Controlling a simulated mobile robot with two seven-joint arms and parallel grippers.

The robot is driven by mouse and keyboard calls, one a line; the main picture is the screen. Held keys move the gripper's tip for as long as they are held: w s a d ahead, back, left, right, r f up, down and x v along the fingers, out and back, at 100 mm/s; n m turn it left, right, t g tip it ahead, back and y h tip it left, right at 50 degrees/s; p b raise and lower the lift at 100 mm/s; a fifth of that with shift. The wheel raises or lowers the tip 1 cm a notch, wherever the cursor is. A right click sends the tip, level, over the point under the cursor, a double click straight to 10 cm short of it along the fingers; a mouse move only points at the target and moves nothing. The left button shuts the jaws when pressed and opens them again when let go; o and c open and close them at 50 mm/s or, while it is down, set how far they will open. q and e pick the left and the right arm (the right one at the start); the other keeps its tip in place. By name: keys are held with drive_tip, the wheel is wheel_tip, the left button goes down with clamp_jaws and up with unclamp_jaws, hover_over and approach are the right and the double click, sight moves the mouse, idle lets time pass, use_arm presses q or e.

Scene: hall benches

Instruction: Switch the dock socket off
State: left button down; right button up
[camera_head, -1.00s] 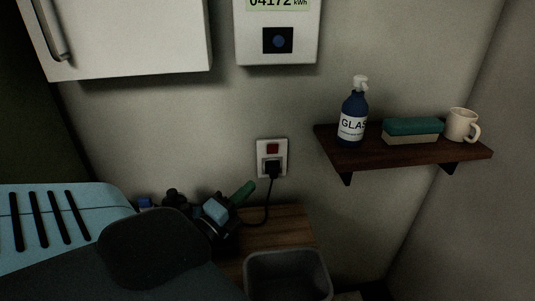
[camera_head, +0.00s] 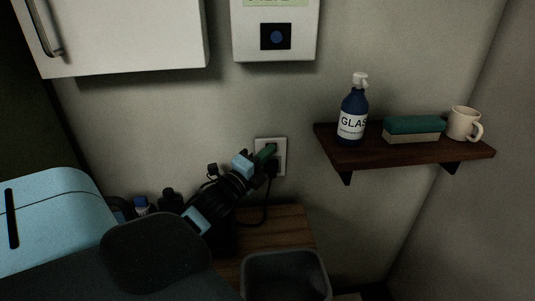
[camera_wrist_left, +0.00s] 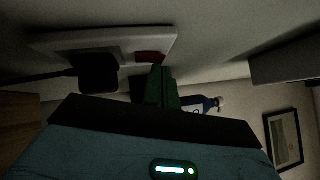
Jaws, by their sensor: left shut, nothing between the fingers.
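The dock socket (camera_head: 283,146) is a white wall plate above the wooden bench; it also shows in the wrist view (camera_wrist_left: 60,43). Its red rocker switch (camera_wrist_left: 149,57) shows in the wrist view and is covered by my gripper in the head view. A black plug (camera_head: 272,167) with a cord sits in the lower part of the plate. My left gripper (camera_head: 269,150) is shut and empty, its green fingertips right at the red switch. I cannot tell whether they touch it or which way the rocker is tilted. My right gripper is not in view.
A wooden bench top (camera_head: 278,222) and a grey bin (camera_head: 285,259) are below. A shelf (camera_head: 400,155) at right holds a blue bottle (camera_head: 352,118), a sponge (camera_head: 413,128) and a mug (camera_head: 462,123). A meter box (camera_head: 300,48) and a white cabinet (camera_head: 120,40) hang above.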

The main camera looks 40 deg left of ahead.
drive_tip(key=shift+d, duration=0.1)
use_arm(q)
drive_tip(key=shift+w, duration=0.1)
